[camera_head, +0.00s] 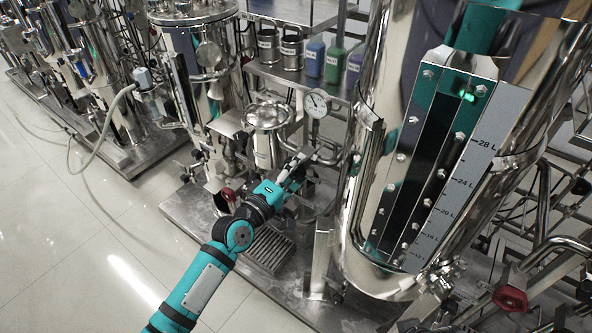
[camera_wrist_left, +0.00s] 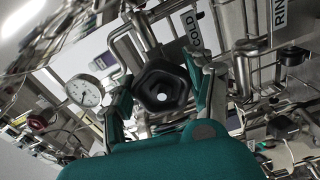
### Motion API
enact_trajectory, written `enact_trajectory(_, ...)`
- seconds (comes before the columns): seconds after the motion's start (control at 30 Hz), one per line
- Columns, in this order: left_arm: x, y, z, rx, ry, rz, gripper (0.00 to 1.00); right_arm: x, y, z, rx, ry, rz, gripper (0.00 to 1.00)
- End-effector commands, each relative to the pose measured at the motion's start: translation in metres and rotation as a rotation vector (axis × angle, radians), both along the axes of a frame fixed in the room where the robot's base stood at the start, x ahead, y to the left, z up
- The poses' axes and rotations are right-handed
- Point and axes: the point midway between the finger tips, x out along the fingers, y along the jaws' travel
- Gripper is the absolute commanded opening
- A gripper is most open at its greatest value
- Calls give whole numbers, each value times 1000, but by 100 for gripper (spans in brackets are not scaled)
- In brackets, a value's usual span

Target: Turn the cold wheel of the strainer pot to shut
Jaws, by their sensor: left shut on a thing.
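The strainer pot (camera_head: 268,140) is a shiny steel vessel near the middle of the head view. My left gripper (camera_head: 302,160) reaches in beside it, to its right and below the dial gauge. In the left wrist view a black lobed wheel (camera_wrist_left: 161,88) sits between the fingers of my left gripper (camera_wrist_left: 160,100), which is shut on it. A label ending in "OLD" (camera_wrist_left: 191,32) stands just beyond the wheel, its first letter hidden. In the head view the wheel is hidden by the gripper. My right gripper does not show.
The dial gauge (camera_head: 316,103) stands close above the gripper; it also shows in the left wrist view (camera_wrist_left: 85,92). A big steel tank with a level scale (camera_head: 465,170) stands at the right. Cans and coloured bottles (camera_head: 334,62) fill the shelf behind. Floor at lower left is clear.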

Motion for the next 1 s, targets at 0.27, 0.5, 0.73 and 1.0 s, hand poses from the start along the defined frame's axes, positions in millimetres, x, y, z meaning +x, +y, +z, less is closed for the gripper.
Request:
enact_trajectory(0.27, -1, 1, -5, 219, -148, -3, 22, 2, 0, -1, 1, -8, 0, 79)
enact_trajectory(0.5, 0, 2, -6, 403, -282, -3, 22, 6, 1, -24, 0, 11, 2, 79)
enact_trajectory(0.73, 1, 3, -7, 580, -410, -4, 22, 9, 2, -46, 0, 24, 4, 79)
enact_trajectory(1.0, 1, 4, -8, 786, -560, -5, 22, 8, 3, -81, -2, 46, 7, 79)
